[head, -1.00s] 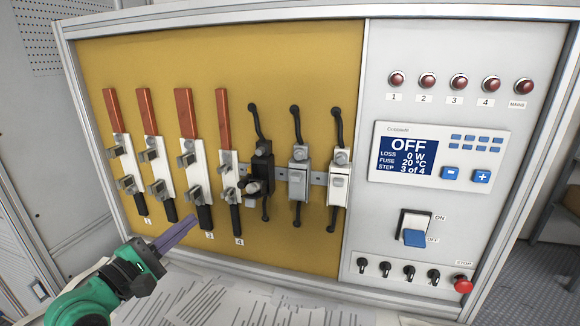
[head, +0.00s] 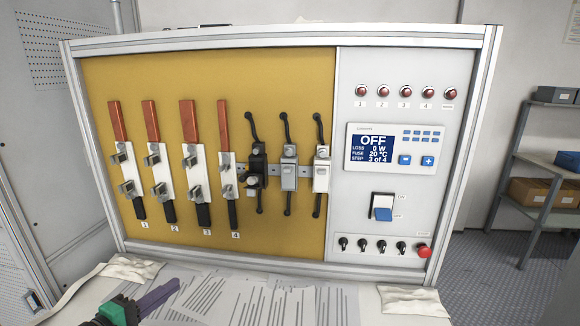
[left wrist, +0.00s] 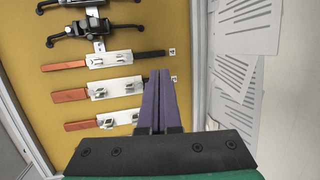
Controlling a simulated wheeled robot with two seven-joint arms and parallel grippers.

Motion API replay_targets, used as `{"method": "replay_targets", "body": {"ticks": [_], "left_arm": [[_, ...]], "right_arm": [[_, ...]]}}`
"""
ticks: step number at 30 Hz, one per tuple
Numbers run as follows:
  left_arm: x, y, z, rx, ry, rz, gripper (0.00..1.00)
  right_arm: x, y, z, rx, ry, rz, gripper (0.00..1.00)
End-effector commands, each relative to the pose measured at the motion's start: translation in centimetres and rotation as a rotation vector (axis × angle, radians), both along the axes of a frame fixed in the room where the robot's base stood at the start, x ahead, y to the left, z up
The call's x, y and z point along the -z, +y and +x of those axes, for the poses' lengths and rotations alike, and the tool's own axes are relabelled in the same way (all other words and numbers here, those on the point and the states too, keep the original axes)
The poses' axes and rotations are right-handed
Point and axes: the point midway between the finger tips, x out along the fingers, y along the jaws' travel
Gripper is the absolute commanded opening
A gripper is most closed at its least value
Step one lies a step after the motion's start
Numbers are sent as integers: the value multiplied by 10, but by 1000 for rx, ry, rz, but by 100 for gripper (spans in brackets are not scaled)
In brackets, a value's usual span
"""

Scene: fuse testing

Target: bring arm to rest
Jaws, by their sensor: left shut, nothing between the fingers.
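My left gripper (head: 158,297) is low at the bottom left of the head view, over the papers in front of the test panel. Its purple fingers (left wrist: 160,100) are together and empty in the left wrist view. They touch nothing that I can see. The yellow panel (head: 285,80) stands behind it, with several fuse strips with red and black ends, numbered 1 to 4, such as strip 3 (head: 197,170). One black holder (head: 257,166) and two lighter holders (head: 289,172) sit to their right. My right gripper is not in view.
The display (head: 376,148) reads OFF, 0 W, 20 °C, step 3 of 4. Printed sheets (head: 290,300) cover the worktop. A shelf with boxes (head: 545,190) stands at the right.

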Motion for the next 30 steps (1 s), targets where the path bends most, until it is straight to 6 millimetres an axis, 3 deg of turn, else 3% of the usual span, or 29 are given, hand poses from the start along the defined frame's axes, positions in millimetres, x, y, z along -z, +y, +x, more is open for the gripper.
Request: {"method": "replay_targets", "body": {"ticks": [5,10,15,20,24,30], "left_arm": [[62,-12,-22,98,114,340,0],[125,-21,-61,288,237,726,0],[182,-23,-121,603,368,1122,0],[218,-19,-186,992,466,1424,0],[283,-20,-173,996,482,1405,0],[386,-20,-184,1033,511,1389,0]], "right_arm": [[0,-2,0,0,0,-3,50],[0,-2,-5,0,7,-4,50],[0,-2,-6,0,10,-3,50],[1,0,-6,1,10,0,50],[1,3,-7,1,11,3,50],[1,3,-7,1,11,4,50]]}}
